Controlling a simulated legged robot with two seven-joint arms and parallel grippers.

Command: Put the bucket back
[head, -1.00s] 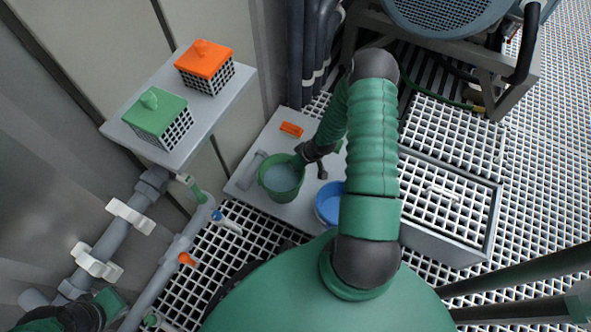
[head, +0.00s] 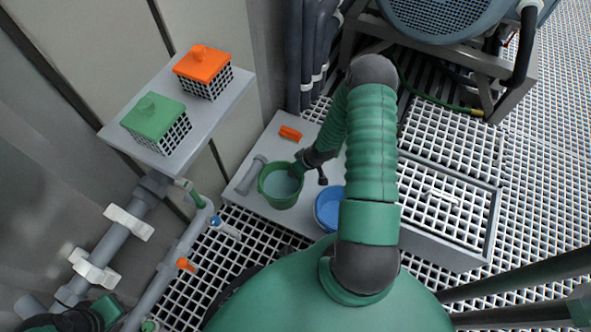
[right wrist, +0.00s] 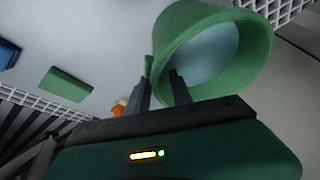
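The green bucket (head: 281,200) stands upright on the pale platform (head: 247,207), with pale greyish contents inside. In the right wrist view the bucket (right wrist: 176,38) is close, its mouth turned toward the upper right. My right gripper (head: 297,168) is at the bucket's upper-right rim. Its two fingers (right wrist: 160,82) show apart, with the near bucket wall apparently between them. I cannot tell whether they press on it. Part of my left arm shows at the lower left of the head view, but its fingers do not show.
A blue bucket (head: 330,208) stands right of the green one, close to my right arm. An orange block (head: 290,133) lies behind. A grey shelf (head: 228,108) at the left carries green (head: 155,118) and orange (head: 204,66) lidded baskets. Pipes with valves run below it.

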